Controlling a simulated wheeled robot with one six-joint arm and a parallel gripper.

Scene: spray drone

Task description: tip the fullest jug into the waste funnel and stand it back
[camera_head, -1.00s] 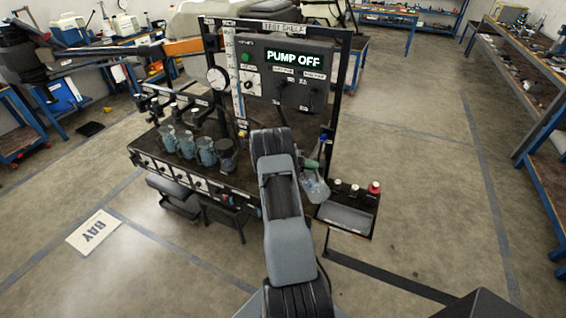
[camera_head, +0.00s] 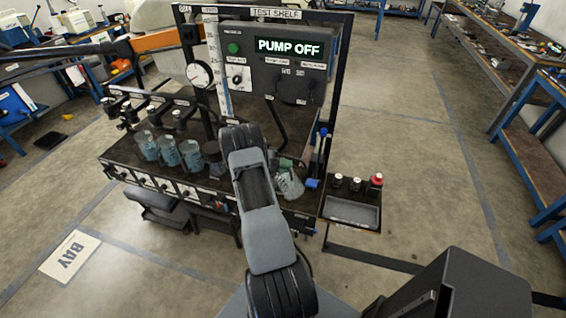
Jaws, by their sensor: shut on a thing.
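Three clear jugs with bluish liquid, the left one (camera_head: 147,145), the middle one (camera_head: 168,149) and the right one (camera_head: 190,154), stand upright in a row on the test shelf (camera_head: 125,160). A dark round vessel (camera_head: 213,155), perhaps the waste funnel, stands to their right. Another clear jug (camera_head: 290,184) with a green part at its top is right of my arm and looks tilted. My gripper (camera_head: 281,167) is mostly hidden behind my forearm and is shut on this jug. I cannot tell how much liquid it holds.
A panel (camera_head: 285,60) reading PUMP OFF and a round gauge (camera_head: 199,74) rise behind the shelf. A black post with blue fittings (camera_head: 312,184) stands right beside the held jug. A side tray (camera_head: 352,212) with small bottles is at the right. Open floor lies beyond.

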